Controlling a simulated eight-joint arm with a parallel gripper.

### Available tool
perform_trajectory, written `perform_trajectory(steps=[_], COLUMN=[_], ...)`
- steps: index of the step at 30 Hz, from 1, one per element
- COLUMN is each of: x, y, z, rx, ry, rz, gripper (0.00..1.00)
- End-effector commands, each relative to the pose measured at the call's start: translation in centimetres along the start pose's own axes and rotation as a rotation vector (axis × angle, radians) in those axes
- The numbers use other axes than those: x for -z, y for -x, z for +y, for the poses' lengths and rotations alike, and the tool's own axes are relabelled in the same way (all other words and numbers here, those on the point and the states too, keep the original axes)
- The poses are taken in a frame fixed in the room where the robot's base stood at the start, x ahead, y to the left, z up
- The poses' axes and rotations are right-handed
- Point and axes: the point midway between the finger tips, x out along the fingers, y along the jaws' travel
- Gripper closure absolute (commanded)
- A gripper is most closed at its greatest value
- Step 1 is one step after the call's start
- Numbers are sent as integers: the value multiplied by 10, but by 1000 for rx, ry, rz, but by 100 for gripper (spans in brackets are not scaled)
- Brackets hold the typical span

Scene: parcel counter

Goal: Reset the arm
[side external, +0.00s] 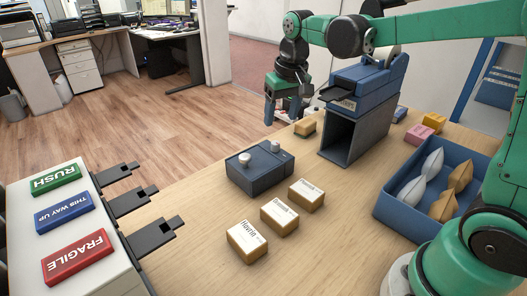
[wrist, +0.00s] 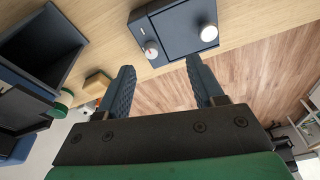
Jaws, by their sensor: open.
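My gripper (side external: 281,112) hangs above the far edge of the wooden counter (side external: 190,225), fingers pointing down, in the side view. In the wrist view my gripper (wrist: 159,68) shows two dark ridged fingers spread apart with nothing between them. The dark blue box with two round knobs (side external: 259,168) stands on the counter, apart from my gripper; it also shows beyond the fingertips in the wrist view (wrist: 178,27). A small brown carton (side external: 306,127) sits on the counter to the right of my gripper, and it shows left of the fingers in the wrist view (wrist: 97,84).
A blue-grey open-fronted machine (side external: 338,125) stands close to the right of my gripper. Three labelled cartons (side external: 280,216) lie mid-counter. A blue bin (side external: 402,224) holds padded parcels at right. RUSH (side external: 54,178), THIS WAY UP (side external: 64,212) and FRAGILE (side external: 77,256) blocks lie at left.

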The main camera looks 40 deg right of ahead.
Motion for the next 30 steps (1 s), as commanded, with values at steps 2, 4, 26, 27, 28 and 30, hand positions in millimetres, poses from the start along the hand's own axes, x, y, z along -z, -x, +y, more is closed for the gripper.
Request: perform_trajectory(steps=[2,4,26,27,28,30], x=[-20,-36,-113,-113,-113,-113], y=[11,17,7,7,7,7], z=[-5,-8,-16,-16,-16,-16], rx=[12,23,74,74,74,73], ry=[40,74,232,232,232,231], rz=[66,126,425,425,425,425], gripper=[39,39,39,39,39,39])
